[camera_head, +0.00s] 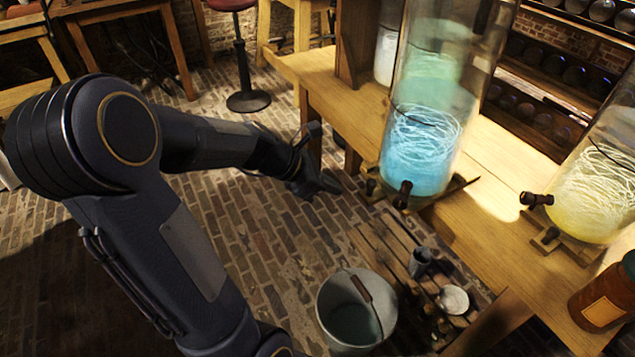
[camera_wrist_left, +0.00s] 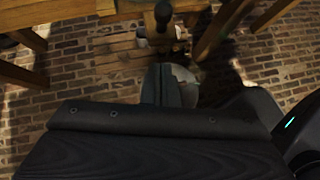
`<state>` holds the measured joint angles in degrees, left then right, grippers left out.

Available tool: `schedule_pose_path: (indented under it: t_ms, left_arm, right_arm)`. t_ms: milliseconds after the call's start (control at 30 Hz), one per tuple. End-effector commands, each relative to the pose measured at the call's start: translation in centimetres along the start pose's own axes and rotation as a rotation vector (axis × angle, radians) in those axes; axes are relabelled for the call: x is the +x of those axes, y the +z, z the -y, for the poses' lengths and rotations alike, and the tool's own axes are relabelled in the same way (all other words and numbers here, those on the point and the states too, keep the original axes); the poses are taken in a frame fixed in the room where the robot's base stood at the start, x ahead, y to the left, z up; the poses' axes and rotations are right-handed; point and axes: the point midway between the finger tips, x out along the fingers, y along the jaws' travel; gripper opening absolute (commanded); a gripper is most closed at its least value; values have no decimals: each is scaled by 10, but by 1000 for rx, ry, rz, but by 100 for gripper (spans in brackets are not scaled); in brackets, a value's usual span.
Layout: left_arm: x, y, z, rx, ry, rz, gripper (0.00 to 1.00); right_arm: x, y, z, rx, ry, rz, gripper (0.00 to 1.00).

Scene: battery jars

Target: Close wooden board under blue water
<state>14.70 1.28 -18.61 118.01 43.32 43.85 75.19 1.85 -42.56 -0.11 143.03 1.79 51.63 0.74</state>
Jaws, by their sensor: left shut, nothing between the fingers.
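A tall glass jar with bright blue water (camera_head: 418,150) stands near the front edge of the wooden table. A dark wooden board (camera_head: 455,188) shows in part under it, and the jar hides the rest. A dark tap (camera_head: 403,194) sticks out at the jar's base. My left gripper (camera_head: 325,186) is left of the jar and board, apart from them, beside the table edge. In the left wrist view its fingers (camera_wrist_left: 170,86) are shut with nothing between them. A dark round-ended knob (camera_wrist_left: 163,14) shows beyond them. My right gripper is in neither view.
A yellow-liquid jar (camera_head: 597,190) stands on the table (camera_head: 490,222) at right, with an orange-brown jar (camera_head: 604,298) nearer. A metal bucket (camera_head: 345,335) stands below, beside a slatted wooden rack (camera_head: 385,245). A stool (camera_head: 248,100) stands behind. Brick floor (camera_head: 250,225) is clear left of the bucket.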

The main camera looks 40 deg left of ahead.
Motion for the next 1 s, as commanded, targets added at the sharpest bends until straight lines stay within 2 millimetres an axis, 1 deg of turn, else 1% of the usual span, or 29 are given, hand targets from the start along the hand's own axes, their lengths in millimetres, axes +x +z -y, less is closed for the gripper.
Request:
schedule_pose_path:
  t_ms: [33, 100, 200, 300, 467, 867, 1000]
  left_arm:
    - [15, -3, 1, 2, -4, -1, 0]
    - [26, 0, 1, 4, -3, -1, 0]
    - [34, 16, 1, 6, -3, 1, 0]
    - [41, 23, 0, 4, -2, 0, 0]
    - [46, 29, 0, 3, 0, 1, 0]
    - [46, 31, 0, 2, 0, 0, 0]
    - [52, 37, -2, 3, -3, -1, 0]
  right_arm:
    - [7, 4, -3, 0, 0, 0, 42]
    - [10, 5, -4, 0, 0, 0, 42]
    - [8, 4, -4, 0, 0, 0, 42]
    - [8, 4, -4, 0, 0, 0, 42]
    - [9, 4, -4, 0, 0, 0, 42]
    - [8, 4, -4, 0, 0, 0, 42]
    - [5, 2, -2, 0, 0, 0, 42]
